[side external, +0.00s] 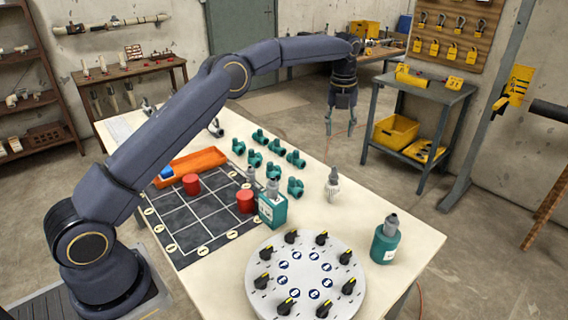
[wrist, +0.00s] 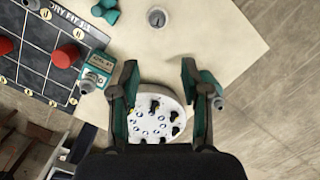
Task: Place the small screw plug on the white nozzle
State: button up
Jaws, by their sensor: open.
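A small white ribbed piece with a grey top (side external: 333,185) stands upright on the table, right of the teal fittings. It looks like the white nozzle; I cannot tell whether the grey part is separate. From above, a round grey piece with a pale rim (wrist: 156,18) shows near the top of the wrist view. I cannot pick out the small screw plug for certain. My gripper (side external: 342,126) is open and empty, high above and apart from the things on the table. In the wrist view its two fingers (wrist: 160,72) stand wide apart over the white dial plate.
The round white plate (side external: 306,272) carries several black knobs. Two teal containers with grey tops, one boxy (side external: 272,211) and one round (side external: 384,246), stand nearby. Several teal fittings (side external: 295,187), red cylinders (side external: 245,202) on a dark grid and an orange tray (side external: 195,166) occupy the left.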

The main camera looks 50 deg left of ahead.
jog(key=s+d+r+n+t, duration=0.1)
jog(key=s+r+n, duration=0.6)
jog(key=s, duration=0.3)
jog(key=s+d+r+n+t, duration=0.1)
jog(key=s+d+r+n, duration=0.1)
jog(key=s+r+n, duration=0.55)
jog(key=s+f+n+t, duration=0.1)
jog(key=s+f+n, duration=0.2)
jog(key=s+n, duration=0.4)
jog(key=s+f+n+t, duration=0.1)
jog(key=s+f+n, duration=0.3)
jog(key=s, duration=1.2)
jog(key=a+n, duration=0.1)
jog(key=n, duration=0.1)
jog(key=shift+n+h, duration=0.35)
jog(key=shift+h, duration=0.05)
